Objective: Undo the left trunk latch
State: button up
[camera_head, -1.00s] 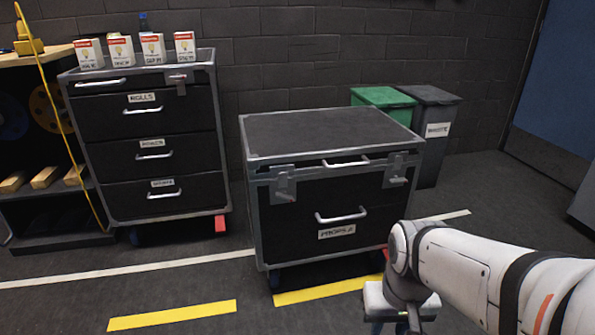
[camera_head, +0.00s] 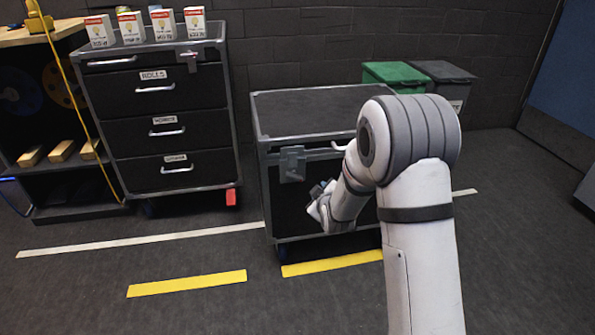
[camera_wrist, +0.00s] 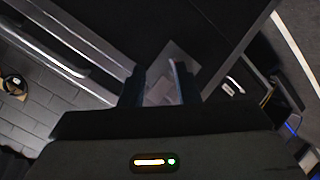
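The trunk (camera_head: 320,112) is a black case with grey metal edges, standing on the floor in the head view. Its left latch (camera_head: 292,164) is a grey metal plate near the front left corner, below the lid edge. My gripper (camera_head: 322,206) is in front of the trunk, just below and right of this latch. In the wrist view, my gripper (camera_wrist: 160,88) is open, its two dark fingers apart. The grey latch (camera_wrist: 163,92) shows between and beyond them; I cannot tell whether they touch it.
A black drawer cabinet (camera_head: 165,105) with small boxes on top stands left of the trunk. A green bin (camera_head: 398,75) and a grey bin (camera_head: 445,72) stand behind it on the right. The floor (camera_head: 90,270) in front is clear, with white and yellow stripes.

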aim_at(298, 179)
jog(key=w+a+f+n+t, duration=0.1)
jog(key=w+a, duration=0.1)
jog(key=w, duration=0.1)
jog(key=w+a+f+n+t+y, duration=0.1)
jog(key=w+a, duration=0.2)
jog(key=w+a+f+n+t+y, duration=0.1)
jog(key=w+a+n+t, duration=0.1)
jog(key=w+a, duration=0.1)
jog(key=shift+w, duration=0.6)
jog(key=shift+c, duration=0.6)
grip_shut()
jog(key=shift+d, duration=0.15)
